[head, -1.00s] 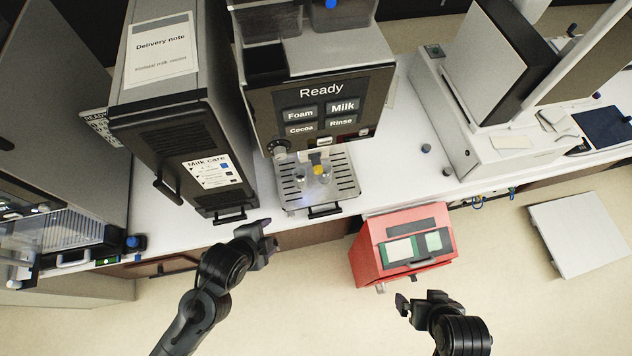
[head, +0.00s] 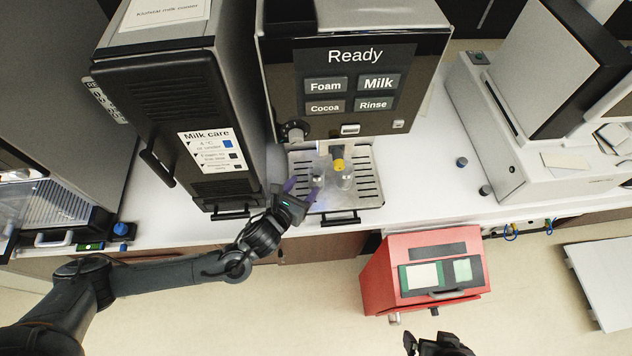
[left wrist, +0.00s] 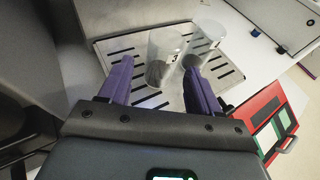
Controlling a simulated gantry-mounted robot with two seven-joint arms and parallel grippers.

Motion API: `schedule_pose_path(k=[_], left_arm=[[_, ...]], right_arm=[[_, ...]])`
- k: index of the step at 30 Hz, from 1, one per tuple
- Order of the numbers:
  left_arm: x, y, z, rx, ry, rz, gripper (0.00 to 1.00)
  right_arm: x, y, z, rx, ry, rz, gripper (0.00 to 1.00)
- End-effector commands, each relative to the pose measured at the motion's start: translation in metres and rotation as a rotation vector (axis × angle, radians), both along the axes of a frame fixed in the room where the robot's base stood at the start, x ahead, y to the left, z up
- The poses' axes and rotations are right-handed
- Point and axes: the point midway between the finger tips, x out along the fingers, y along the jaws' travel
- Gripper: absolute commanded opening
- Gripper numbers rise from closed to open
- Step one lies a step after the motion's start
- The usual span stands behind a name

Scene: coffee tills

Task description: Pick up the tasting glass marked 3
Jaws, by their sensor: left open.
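Two clear tasting glasses stand upright side by side on the coffee machine's drip tray (head: 370,195). The left glass (head: 319,172) shows in the left wrist view (left wrist: 164,50) between my purple fingertips, a little beyond them. The right glass (head: 346,180) stands just outside the right finger in the left wrist view (left wrist: 208,40). Each glass bears a small dark mark, too small to read surely. My left gripper (head: 303,190) is open and empty at the tray's front left; it also shows in the left wrist view (left wrist: 158,68). My right gripper (head: 432,346) is partly cut off at the bottom edge.
The coffee machine (head: 280,90) with its yellow-tipped spout overhangs the tray. A dark milk cooler (head: 170,100) stands close on the left. A red box (head: 385,275) stands in front of the counter (head: 435,180).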

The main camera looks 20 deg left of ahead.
Motion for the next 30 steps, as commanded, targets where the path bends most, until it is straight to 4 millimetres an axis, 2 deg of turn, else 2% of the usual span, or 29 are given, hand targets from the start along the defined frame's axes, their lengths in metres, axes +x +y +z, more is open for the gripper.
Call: schedule_pose_path(k=[6, 14, 24, 30], left_arm=[[0.029, -0.004, -0.008, -0.001, -0.002, 0.0, 0.63], [0.042, -0.006, -0.013, -0.004, 0.0, 0.0, 0.63], [0.077, -0.014, -0.026, -0.004, 0.001, 0.0, 0.63], [0.087, -0.014, -0.03, -0.003, 0.001, 0.0, 0.63]], right_arm=[[0.0, 0.001, 0.001, 0.003, -0.001, -0.002, 1.0], [0.0, 0.002, 0.002, 0.007, -0.001, -0.005, 1.0], [0.0, 0.002, 0.006, 0.008, -0.001, -0.006, 1.0], [0.0, 0.002, 0.006, 0.007, 0.0, -0.005, 1.0]])
